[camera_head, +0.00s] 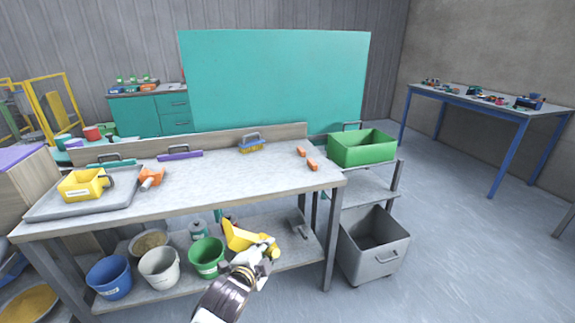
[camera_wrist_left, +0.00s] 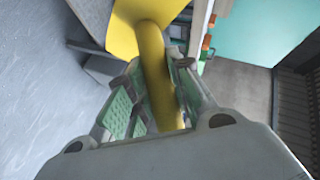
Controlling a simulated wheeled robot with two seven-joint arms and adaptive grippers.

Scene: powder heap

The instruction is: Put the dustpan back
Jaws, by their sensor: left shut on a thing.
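The yellow dustpan (camera_head: 238,236) is at the front of the workbench's lower shelf (camera_head: 285,256), right of the green bucket (camera_head: 207,257). My left gripper (camera_head: 264,250) is shut on its handle. In the left wrist view the yellow handle (camera_wrist_left: 156,70) runs between the fingers (camera_wrist_left: 155,88), and part of the yellow pan (camera_wrist_left: 128,30) shows beyond. I cannot tell whether the dustpan touches the shelf. My right gripper is not in view.
Blue (camera_head: 109,277) and white (camera_head: 160,266) buckets stand left of the green one. A grey trowel-like tool (camera_head: 299,227) lies right on the shelf. The bench top (camera_head: 225,178) above is mostly clear. A grey bin (camera_head: 373,247) stands to the right.

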